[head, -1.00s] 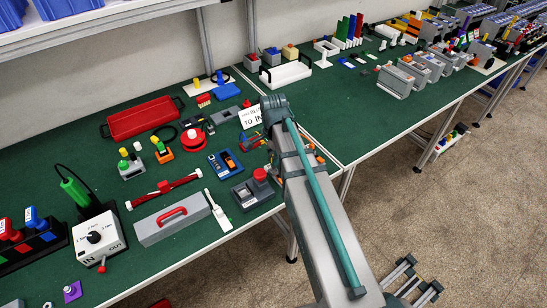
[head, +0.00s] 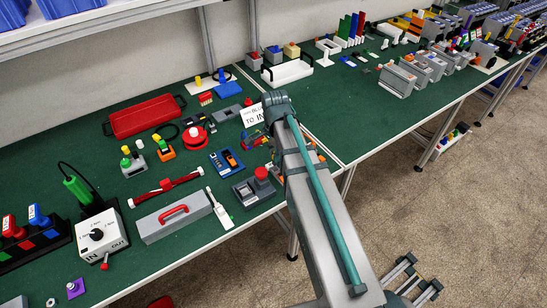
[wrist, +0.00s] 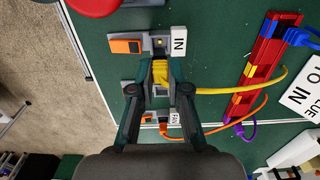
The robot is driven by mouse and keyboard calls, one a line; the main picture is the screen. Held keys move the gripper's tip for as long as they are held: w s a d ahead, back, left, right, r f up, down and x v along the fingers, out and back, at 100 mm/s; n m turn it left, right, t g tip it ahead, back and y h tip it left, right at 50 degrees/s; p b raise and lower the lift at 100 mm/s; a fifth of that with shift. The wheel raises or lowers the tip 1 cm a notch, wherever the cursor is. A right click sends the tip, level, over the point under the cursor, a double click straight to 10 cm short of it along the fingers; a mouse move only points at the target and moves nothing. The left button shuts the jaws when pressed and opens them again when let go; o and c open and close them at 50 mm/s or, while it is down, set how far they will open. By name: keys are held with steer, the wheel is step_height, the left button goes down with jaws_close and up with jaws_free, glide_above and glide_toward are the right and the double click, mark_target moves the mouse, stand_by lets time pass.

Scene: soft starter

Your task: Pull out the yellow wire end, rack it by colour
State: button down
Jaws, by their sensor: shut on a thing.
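In the wrist view my gripper (wrist: 159,88) is shut on the yellow wire end (wrist: 160,71), with one finger on each side. The yellow wire (wrist: 240,91) curves from it to the right, over the red rack. The wire end is at the middle of a row of grey socket blocks; whether it is still seated is hidden by the fingers. The block (wrist: 142,44) above has an orange part and an IN label. The red rack (wrist: 265,65) has coloured segments and stands to the right. In the head view my arm hides the gripper.
An orange wire (wrist: 235,122) runs from the lower block. A blue wire plug (wrist: 297,37) is at the rack's top end, and a purple wire (wrist: 240,130) lies near its lower end. A white lettered sign (wrist: 300,88) stands right of the rack. The table edge lies left.

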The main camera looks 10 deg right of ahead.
steer(key=shift+r+p, duration=0.6)
steer(key=shift+r, duration=0.45)
steer(key=shift+w, duration=0.2)
steer(key=w+a, duration=0.1)
steer(key=w, duration=1.6)
steer(key=shift+w+p, duration=0.2)
steer(key=shift+p, duration=0.15)
steer(key=shift+f, duration=0.15)
